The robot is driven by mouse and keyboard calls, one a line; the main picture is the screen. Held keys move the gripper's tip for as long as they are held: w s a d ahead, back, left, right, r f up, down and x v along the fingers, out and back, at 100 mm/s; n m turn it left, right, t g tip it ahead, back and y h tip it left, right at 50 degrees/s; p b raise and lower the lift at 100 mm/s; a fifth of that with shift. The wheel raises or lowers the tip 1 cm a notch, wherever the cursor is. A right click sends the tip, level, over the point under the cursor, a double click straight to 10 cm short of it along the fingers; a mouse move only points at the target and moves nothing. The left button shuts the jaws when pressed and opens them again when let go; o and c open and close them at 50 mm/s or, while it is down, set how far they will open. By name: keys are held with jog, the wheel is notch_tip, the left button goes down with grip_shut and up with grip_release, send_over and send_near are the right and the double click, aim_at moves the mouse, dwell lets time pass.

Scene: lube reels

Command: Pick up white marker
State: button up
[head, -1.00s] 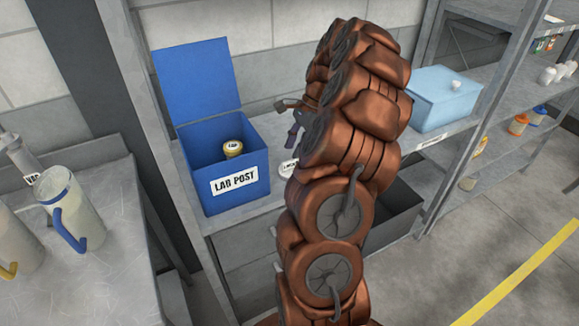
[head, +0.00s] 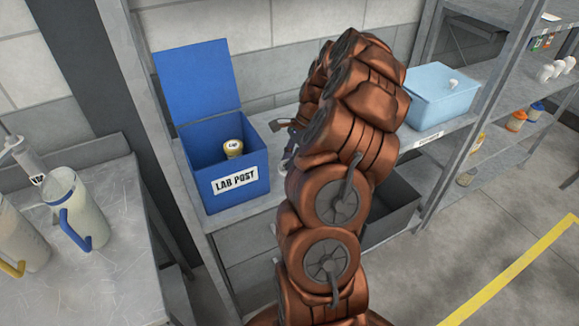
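I cannot make out a white marker in the head view. My gripper (head: 280,138) shows only in part at the left of my arm, above the shelf and just right of the blue box. My arm hides the rest of it, so its opening and any contents are unclear. A small white item (head: 283,171) on the shelf just below it is mostly hidden by my arm. A white rounded top (head: 453,85) shows in the light blue bin (head: 430,108); I cannot tell what it is.
The open blue LAB POST box (head: 203,191) holds a yellowish jar with a white lid (head: 233,148). A dark grey bin (head: 392,210) is below the shelf (head: 255,211). Pitchers (head: 78,206) stand on the left table. White bottles (head: 558,69) are on the right shelf.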

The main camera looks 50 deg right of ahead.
grip_shut()
jog(key=shift+r, duration=0.1)
jog(key=shift+r+b, duration=0.8)
jog(key=shift+r, duration=0.15)
jog(key=shift+s+r+b, duration=0.3)
jog(key=shift+r+b, duration=0.05)
jog(key=shift+r, duration=0.3)
jog(key=s+r+b, duration=0.1)
jog(key=s+b, duration=0.4)
jog(key=s, duration=1)
jog(key=shift+s+d+r, duration=0.15)
jog(key=shift+s+r, duration=0.05)
jog(key=shift+r, duration=0.1)
